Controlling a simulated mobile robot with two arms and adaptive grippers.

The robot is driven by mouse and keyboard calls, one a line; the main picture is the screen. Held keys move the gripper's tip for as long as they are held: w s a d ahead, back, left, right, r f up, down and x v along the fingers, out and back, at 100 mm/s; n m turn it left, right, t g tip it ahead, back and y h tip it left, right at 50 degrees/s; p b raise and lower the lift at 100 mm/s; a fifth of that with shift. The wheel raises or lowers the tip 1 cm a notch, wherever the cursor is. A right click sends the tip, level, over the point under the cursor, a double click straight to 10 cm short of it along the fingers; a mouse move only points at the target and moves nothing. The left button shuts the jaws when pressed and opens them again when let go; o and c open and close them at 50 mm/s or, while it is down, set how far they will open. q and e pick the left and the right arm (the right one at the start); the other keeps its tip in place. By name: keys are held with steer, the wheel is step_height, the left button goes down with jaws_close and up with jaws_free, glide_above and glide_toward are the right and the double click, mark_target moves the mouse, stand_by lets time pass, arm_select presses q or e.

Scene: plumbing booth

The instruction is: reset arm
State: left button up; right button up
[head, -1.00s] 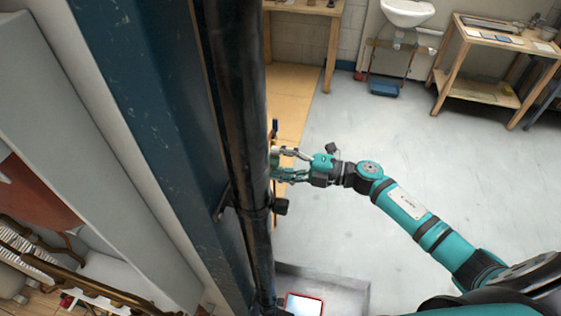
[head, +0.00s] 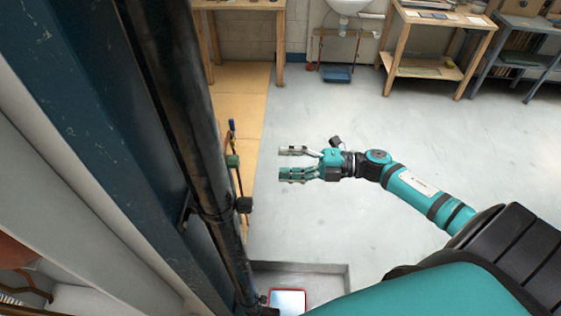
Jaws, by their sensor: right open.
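My right gripper (head: 284,163) is in the middle of the head view, at the end of my teal arm that comes in from the lower right. Its fingers point left and are spread apart with nothing between them. It is clear of the black vertical pipe (head: 190,130) to its left, with grey floor showing below it. My left gripper is not in the view.
The pipe runs beside a dark blue post (head: 100,150). A thin rod with a green fitting (head: 232,161) stands right of the pipe. A grey tray (head: 330,268) holds a red-edged tablet (head: 287,301). Wooden tables (head: 440,45) and a sink (head: 350,5) stand at the back. Open floor (head: 400,130) lies between.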

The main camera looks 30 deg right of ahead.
stand_by(0.4)
steer(key=w+d+f+m+t+h+b, duration=0.1)
steer(key=d+f+m+t+h, duration=0.2)
steer(key=f+m, duration=0.45)
steer(key=d+f+m+t+h, duration=0.25)
steer(key=f+m+h, duration=0.2)
steer(key=f, duration=0.65)
steer(key=s+d+f+m+g+h, duration=0.1)
steer(key=s+f+m+g+h, duration=0.2)
steer(key=f, duration=0.5)
steer(key=s+d+f+m+h, duration=0.1)
steer(key=s+f+m+h, duration=0.2)
steer(key=f, duration=0.4)
steer(key=s+a+f+m+g, duration=0.2)
steer(key=s+f, duration=0.5)
steer(key=s, duration=0.4)
steer(key=s+a+f+m+g+b, duration=0.1)
steer(key=s+a+f+g, duration=0.4)
steer(key=s, duration=0.7)
steer(key=s+a+f+m+g+h+b, duration=0.1)
steer(key=s+a+f+m+g, duration=0.2)
steer(key=s+f, duration=0.7)
steer(key=shift+s+a+m+g, duration=0.4)
steer(key=shift+s+a+g, duration=0.3)
steer(key=shift+a, duration=0.25)
